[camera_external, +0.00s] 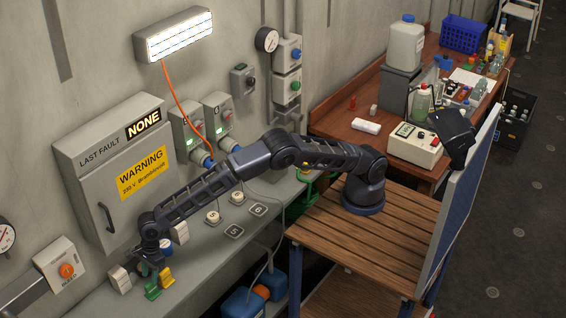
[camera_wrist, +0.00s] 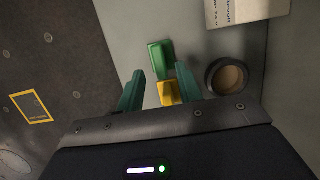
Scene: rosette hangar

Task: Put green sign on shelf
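The small green sign (camera_external: 152,290) stands on the grey bench (camera_external: 205,262) near its front edge, beside a yellow sign (camera_external: 166,277). In the wrist view, the green sign (camera_wrist: 158,56) lies just beyond my fingertips and the yellow sign (camera_wrist: 168,92) is closer, between the teal fingers. My gripper (camera_wrist: 160,72) is open, with a finger on each side. In the external view, my gripper (camera_external: 148,270) points down just behind the signs. I cannot tell whether a finger touches either one. I cannot tell which surface is the shelf.
A round container (camera_wrist: 227,76) is close to the right finger. A pale block (camera_external: 119,279) stands left of the signs. A grey wall cabinet (camera_external: 110,170) rises behind. Numbered tags (camera_external: 234,231) lie farther right on the bench. A cluttered wooden desk (camera_external: 345,115) is at the back right.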

